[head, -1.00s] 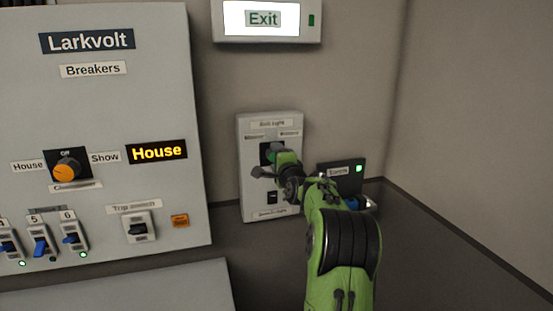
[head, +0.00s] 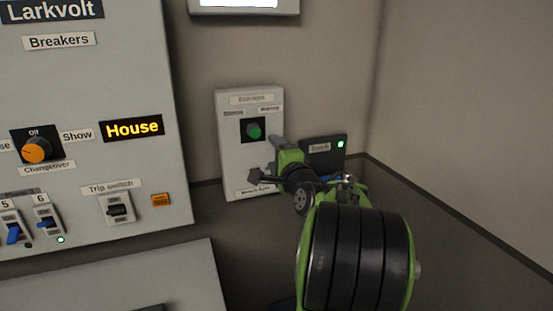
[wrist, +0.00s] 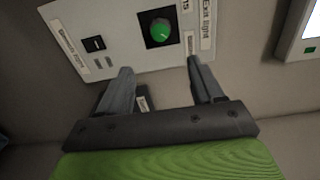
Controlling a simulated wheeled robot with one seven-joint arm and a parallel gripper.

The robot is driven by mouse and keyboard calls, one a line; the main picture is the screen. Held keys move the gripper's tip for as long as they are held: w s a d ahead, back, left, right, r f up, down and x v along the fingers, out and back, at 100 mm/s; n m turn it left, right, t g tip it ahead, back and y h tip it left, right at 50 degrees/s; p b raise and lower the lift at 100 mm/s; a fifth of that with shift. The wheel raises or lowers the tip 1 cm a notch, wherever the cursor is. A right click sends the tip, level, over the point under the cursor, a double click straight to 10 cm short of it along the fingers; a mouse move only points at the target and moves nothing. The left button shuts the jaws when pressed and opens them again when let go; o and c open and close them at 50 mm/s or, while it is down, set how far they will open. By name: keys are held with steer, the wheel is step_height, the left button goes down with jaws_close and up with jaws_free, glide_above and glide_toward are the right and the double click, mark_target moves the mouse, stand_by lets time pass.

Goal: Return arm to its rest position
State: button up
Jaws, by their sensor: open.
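My gripper (wrist: 160,82) is open and empty in the wrist view, its two grey fingers spread below the green knob (wrist: 160,32). In the head view my gripper (head: 262,172) is partly seen side-on, in front of the lower part of the white exit light panel (head: 232,140). The green knob also shows in the head view (head: 254,131), uncovered by the gripper. I see no contact between fingers and knob. My green and black arm reaches up from the bottom of the head view.
The grey Larkvolt breaker panel (head: 150,55) stands at the left, with an orange changeover knob (head: 36,150) and a lit House sign (head: 132,129). A dark box with a green light (head: 322,147) sits just right of my gripper. The dark counter (head: 440,250) is bare at the right.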

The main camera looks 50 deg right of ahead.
steer(key=shift+s+a, duration=0.15)
steer(key=shift+s, duration=0.05)
stand_by(0.4)
